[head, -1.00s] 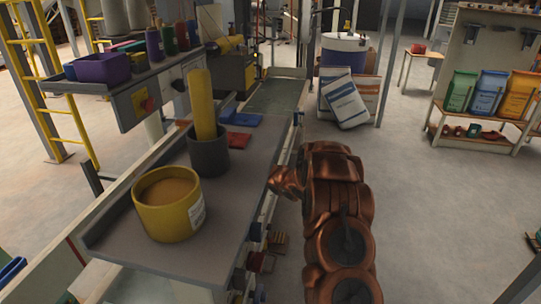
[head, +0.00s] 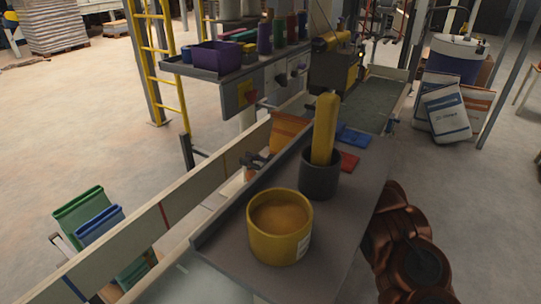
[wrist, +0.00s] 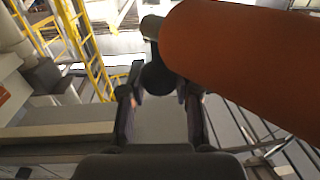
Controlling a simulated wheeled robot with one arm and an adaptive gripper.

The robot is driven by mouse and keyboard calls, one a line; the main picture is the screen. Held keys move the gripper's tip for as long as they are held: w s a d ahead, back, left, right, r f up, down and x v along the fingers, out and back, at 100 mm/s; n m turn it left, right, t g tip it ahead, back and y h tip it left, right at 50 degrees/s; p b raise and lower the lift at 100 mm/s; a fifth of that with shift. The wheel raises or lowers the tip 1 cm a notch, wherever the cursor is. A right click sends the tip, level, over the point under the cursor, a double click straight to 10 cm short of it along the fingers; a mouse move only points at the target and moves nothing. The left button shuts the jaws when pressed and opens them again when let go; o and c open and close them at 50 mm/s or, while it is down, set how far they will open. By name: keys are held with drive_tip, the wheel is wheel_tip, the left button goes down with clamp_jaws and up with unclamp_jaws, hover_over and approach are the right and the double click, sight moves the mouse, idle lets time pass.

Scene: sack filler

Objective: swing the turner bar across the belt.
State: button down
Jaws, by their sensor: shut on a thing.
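In the wrist view a thick orange cylinder (wrist: 245,60), which I take for the turner bar, slants across the upper right. My gripper (wrist: 160,88) is shut on a dark round knob (wrist: 157,77) beside the cylinder's near end. How the knob joins the cylinder is hidden. In the head view an orange shape (head: 288,132) shows behind the bench near the belt rail; I cannot tell if it is the same bar.
The grey bench (head: 345,215) carries a yellow tub (head: 262,240) and a dark cup (head: 318,182) with a yellow stick. The belt (head: 375,103) runs away at the back. A shelf (head: 240,85) of bins and a yellow ladder (head: 165,60) stand left. White sacks (head: 447,112) stand right.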

drive_tip(key=shift+s+a+r+n+g, duration=0.15)
drive_tip(key=shift+s+a+n+g, duration=0.05)
drive_tip(key=shift+a, duration=0.5)
drive_tip(key=shift+s+a+r+n+g, duration=0.1)
drive_tip(key=shift+s+a+n+g, duration=0.1)
drive_tip(key=shift+a, duration=0.5)
drive_tip(key=c, duration=1.3)
unclamp_jaws()
drive_tip(key=o, duration=0.5)
drive_tip(key=shift+a+f, duration=0.15)
drive_tip(key=shift+f, duration=0.05)
drive_tip(key=v, duration=1.2)
drive_tip(key=shift+f, duration=0.25)
drive_tip(key=shift+w, duration=0.15)
